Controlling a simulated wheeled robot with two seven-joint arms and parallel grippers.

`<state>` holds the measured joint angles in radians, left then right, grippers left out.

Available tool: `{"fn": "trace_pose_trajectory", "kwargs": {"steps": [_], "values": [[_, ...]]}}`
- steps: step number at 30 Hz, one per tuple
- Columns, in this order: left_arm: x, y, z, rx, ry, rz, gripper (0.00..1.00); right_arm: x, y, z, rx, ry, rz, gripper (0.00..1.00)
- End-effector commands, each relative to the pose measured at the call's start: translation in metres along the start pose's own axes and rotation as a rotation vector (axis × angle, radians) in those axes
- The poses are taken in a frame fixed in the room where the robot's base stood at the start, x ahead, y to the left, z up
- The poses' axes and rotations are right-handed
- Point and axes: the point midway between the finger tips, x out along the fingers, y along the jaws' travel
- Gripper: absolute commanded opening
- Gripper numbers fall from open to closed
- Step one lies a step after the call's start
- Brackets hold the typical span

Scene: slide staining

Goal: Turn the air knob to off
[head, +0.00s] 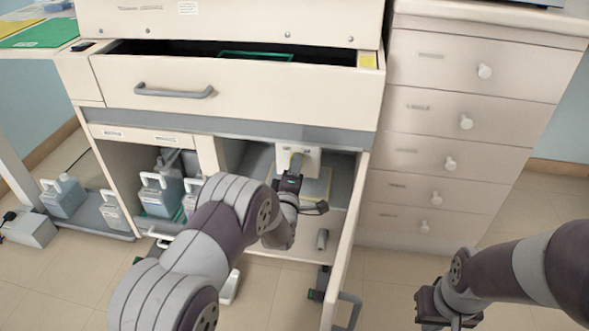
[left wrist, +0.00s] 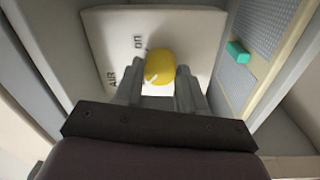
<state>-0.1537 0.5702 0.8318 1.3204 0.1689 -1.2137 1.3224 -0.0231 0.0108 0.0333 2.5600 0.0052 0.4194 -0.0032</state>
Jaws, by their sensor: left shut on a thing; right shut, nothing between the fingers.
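The yellow air knob (left wrist: 161,63) sits on a white panel (left wrist: 105,40) lettered "AIR" and "on" in the left wrist view. A pale pointer mark shows at the knob's lower left in that view, away from the "on" word. My left gripper (left wrist: 157,76) has a finger on each side of the knob and is shut on it. In the head view the left gripper (head: 293,175) reaches into the open cabinet, with the knob (head: 297,160) just beyond its tips. No "off" lettering is readable. My right gripper (head: 437,307) is shut and empty, low at the right.
An open cabinet door (head: 347,235) stands right of my left arm. A partly open drawer (head: 240,97) is above the cabinet opening. Jugs (head: 160,194) stand in the left bay. A closed drawer unit (head: 455,130) is at right. A teal block (left wrist: 237,52) is near the panel.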

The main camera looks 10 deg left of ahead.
Motion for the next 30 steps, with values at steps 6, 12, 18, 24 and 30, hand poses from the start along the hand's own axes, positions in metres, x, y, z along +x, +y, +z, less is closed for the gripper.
{"fn": "trace_pose_trajectory", "kwargs": {"steps": [6,12,18,24,30], "values": [[-0.001,-0.002,0.001,0.0,-0.002,-0.003,0.1,0.0,0.0,0.0,0.0,0.0,0.0,0.0],[0.0,-0.001,0.001,0.001,-0.001,-0.002,0.66,0.0,0.0,0.0,0.0,0.0,0.0,0.0],[-0.002,0.001,0.0,0.001,-0.001,-0.001,0.66,-0.002,0.0,0.0,0.0,0.0,0.0,0.0],[-0.04,0.006,-0.001,0.002,-0.003,-0.006,0.66,-0.027,0.0,-0.003,0.0,0.0,0.0,0.0],[-0.094,0.005,0.0,0.001,-0.003,-0.004,0.66,-0.05,0.0,-0.006,0.0,0.0,0.0,0.0]]}}
